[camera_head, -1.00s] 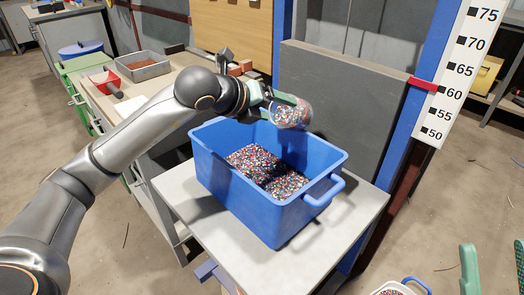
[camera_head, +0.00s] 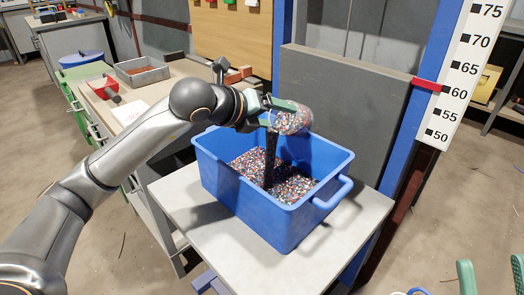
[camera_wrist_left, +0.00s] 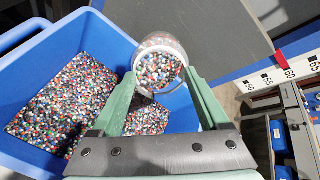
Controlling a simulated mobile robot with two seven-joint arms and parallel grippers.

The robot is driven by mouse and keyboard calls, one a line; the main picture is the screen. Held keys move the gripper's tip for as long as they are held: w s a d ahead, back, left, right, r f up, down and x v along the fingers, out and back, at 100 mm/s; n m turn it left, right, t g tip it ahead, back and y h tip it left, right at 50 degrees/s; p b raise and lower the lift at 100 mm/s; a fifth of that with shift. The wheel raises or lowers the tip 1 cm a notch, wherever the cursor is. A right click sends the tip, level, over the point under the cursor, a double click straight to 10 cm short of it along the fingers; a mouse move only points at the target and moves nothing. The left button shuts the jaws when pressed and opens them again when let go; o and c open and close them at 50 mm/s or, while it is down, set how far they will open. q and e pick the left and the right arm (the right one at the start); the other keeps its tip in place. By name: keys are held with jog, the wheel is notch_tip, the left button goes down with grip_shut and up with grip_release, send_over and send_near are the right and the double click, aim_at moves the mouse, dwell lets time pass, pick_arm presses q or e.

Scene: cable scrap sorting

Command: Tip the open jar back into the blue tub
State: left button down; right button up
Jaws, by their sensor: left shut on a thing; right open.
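The blue tub (camera_head: 238,200) stands on a grey table (camera_head: 180,200) and holds a bed of multicoloured granules (camera_head: 292,186). My left gripper (camera_head: 278,114) is shut on the clear jar (camera_head: 298,121), above the tub's back part. The jar is tilted on its side and still has granules in it, as the left wrist view shows (camera_wrist_left: 160,68). A narrow dark column (camera_head: 270,160) runs from below the gripper down to the granules; it looks like a falling stream. My right gripper (camera_head: 491,276) is open and empty at the bottom right, its two green fingers apart.
A grey panel (camera_head: 345,100) stands close behind the tub. A scale board (camera_head: 466,70) rises at the right. A bench at the left holds a red scoop (camera_head: 103,86) and a metal tray (camera_head: 142,69). A small blue-rimmed container shows at the bottom edge.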

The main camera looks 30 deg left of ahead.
dwell(0.4)
pick_arm(q)
jog(key=t+b, duration=0.1)
jog(key=b, duration=0.3)
jog(key=shift+s+a+f+t+h, duration=0.1)
jog(key=shift+s+f+t+h, duration=0.2)
jog(key=shift+s+f+t, duration=0.1)
dwell(0.4)
dwell(0.5)
jog(key=shift+s+f+t+h, duration=0.1)
jog(key=shift+s+t+h, duration=0.15)
jog(key=shift+t, duration=0.75)
